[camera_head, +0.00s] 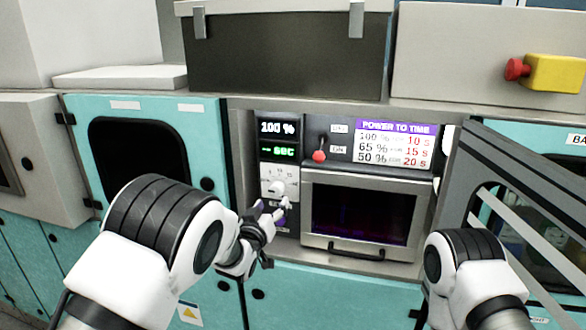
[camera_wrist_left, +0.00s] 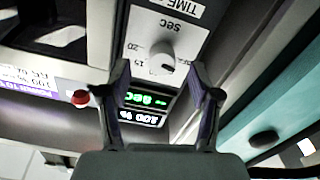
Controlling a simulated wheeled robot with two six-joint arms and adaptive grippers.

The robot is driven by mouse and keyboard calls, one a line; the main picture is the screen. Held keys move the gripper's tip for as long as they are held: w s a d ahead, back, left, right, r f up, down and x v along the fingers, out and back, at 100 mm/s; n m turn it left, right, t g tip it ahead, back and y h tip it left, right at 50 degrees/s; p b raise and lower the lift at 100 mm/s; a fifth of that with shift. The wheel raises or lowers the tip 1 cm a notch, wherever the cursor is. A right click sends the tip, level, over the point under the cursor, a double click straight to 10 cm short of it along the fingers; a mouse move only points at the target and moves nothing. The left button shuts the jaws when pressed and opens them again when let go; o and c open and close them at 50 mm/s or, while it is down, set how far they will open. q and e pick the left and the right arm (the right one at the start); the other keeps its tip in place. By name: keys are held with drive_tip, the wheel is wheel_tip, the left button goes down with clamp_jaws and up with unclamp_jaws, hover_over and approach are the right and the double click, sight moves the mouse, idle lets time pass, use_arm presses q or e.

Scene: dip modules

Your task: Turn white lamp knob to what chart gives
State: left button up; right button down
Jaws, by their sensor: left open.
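The white knob (camera_head: 277,187) sits on a white dial plate in the panel left of the chamber window. In the left wrist view the white knob (camera_wrist_left: 162,55) shows with marks 15 and 20 and the words "TIME" and "sec", upside down. The chart (camera_head: 394,145), headed "POWER TO TIME", gives 100 % 10 s, 65 % 15 s, 50 % 20 s. The power display (camera_head: 277,128) reads 100 %; the green display (camera_head: 277,151) shows a dash and "sec". My left gripper (camera_head: 272,205) is open, its fingers (camera_wrist_left: 158,80) apart before the panel, not closed on the knob.
A red-tipped lever (camera_head: 319,156) stands right of the displays. A dark window (camera_head: 362,215) with a black handle (camera_head: 357,252) lies below the chart. A grey framed door (camera_head: 510,190) stands open at right. A yellow box with a red button (camera_head: 518,69) is at upper right.

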sight(275, 192)
use_arm(q)
drive_tip(key=shift+s+r, duration=0.15)
drive_tip(key=shift+r, duration=0.45)
drive_tip(key=shift+w+a+r+b, duration=0.15)
drive_tip(key=shift+w+r+b, duration=0.1)
drive_tip(key=shift+w+b, duration=0.35)
drive_tip(key=x, duration=0.2)
drive_tip(key=f+b+x, duration=0.1)
drive_tip(key=x, duration=0.2)
drive_tip(key=shift+w, duration=0.25)
drive_tip(key=shift+w+d, duration=0.2)
drive_tip(key=shift+w, duration=0.15)
drive_tip(key=shift+s+a+r, duration=0.25)
drive_tip(key=shift+s+r, duration=0.15)
drive_tip(key=shift+s, duration=0.05)
drive_tip(key=shift+f, duration=0.1)
drive_tip(key=c, duration=1.1)
use_arm(e)
drive_tip(key=shift+s+a+f, duration=0.3)
drive_tip(key=shift+s+f, duration=0.2)
drive_tip(key=shift+f, duration=0.2)
